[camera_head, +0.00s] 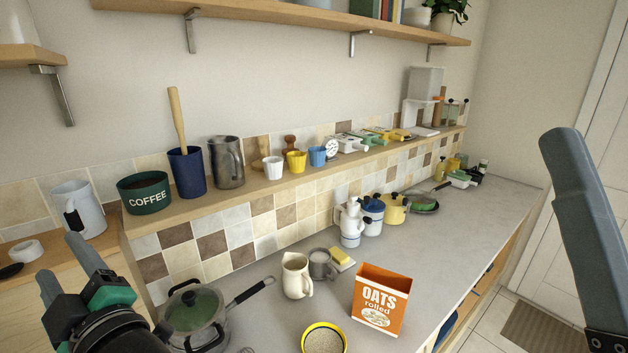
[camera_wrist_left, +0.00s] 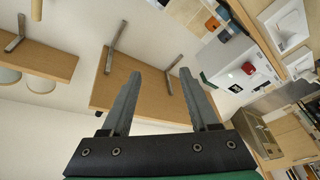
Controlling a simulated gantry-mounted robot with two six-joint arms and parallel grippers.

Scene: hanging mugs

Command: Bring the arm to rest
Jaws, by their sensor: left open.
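My left gripper (camera_head: 60,258) is at the lower left in the head view, in front of the wooden counter. Its two grey fingers are apart with nothing between them. In the left wrist view my left gripper (camera_wrist_left: 160,73) is open and empty, with wooden shelves and brackets beyond it. A large grey piece of my right side (camera_head: 588,225), which looks like a finger of the right gripper, stands at the right edge of the head view. Its jaw opening cannot be made out. A grey mug (camera_head: 321,265) stands on the counter next to a cream pitcher (camera_head: 297,275).
A lidded pot (camera_head: 195,314) stands near my left gripper. A white jug (camera_head: 78,208) and green coffee tin (camera_head: 145,193) are behind it. An oats box (camera_head: 381,298) and yellow-rimmed bowl (camera_head: 324,338) are at the front. Clear counter lies right of the box.

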